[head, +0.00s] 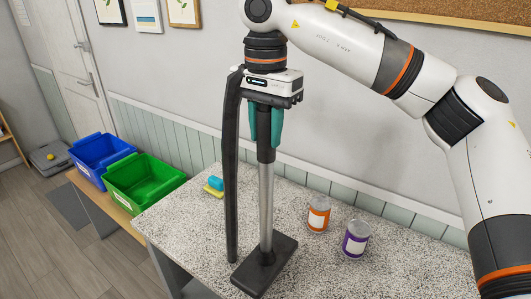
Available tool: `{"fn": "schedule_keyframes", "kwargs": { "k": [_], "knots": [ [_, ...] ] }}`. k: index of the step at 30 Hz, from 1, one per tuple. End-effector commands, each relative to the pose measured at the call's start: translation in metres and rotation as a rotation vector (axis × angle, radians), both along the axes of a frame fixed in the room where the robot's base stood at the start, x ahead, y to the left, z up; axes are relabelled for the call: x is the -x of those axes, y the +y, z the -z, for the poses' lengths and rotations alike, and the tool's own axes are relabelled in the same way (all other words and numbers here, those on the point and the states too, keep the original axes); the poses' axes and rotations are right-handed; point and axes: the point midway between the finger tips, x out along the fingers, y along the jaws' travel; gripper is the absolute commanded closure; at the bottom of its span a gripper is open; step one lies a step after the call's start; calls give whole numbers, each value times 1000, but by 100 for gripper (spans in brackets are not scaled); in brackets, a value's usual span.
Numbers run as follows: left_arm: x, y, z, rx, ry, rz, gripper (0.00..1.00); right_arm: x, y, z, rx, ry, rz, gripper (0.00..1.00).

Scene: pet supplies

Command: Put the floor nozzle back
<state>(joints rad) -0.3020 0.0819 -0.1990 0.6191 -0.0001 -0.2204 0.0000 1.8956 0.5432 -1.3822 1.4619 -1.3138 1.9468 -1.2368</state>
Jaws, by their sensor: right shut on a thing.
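The floor nozzle has a flat dark foot (264,266) and a grey metal tube (266,205) with a black upper sleeve. It is upright over the front part of the speckled table (190,235). My right gripper (265,138) points down from above, its teal fingers shut around the black sleeve at the top of the tube. The foot is at or just above the tabletop; I cannot tell whether it touches. A long black curved strip (231,170) hangs just left of the tube, its upper end beside my gripper. My left gripper is not in view.
An orange-labelled jar (319,214) and a purple-labelled jar (355,239) stand right of the nozzle. A blue and yellow sponge-like item (214,186) lies behind left. Green (146,181) and blue (98,153) bins stand left on a bench. The wall is close behind.

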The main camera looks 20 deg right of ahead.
Motion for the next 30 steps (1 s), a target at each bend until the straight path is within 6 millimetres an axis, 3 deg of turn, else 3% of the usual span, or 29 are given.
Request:
{"fn": "schedule_keyframes", "kwargs": {
  "k": [5,14,25,26,30],
  "knots": [
    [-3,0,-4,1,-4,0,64,0,0,8,-2,-4,1,100],
    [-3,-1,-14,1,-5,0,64,0,0,41,-2,-4,1,100],
    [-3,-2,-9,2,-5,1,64,0,0,47,-3,-4,0,100],
    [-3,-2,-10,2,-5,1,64,0,0,48,-1,-2,0,65],
    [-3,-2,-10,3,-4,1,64,0,0,47,-1,-1,0,46]
  ]
}}
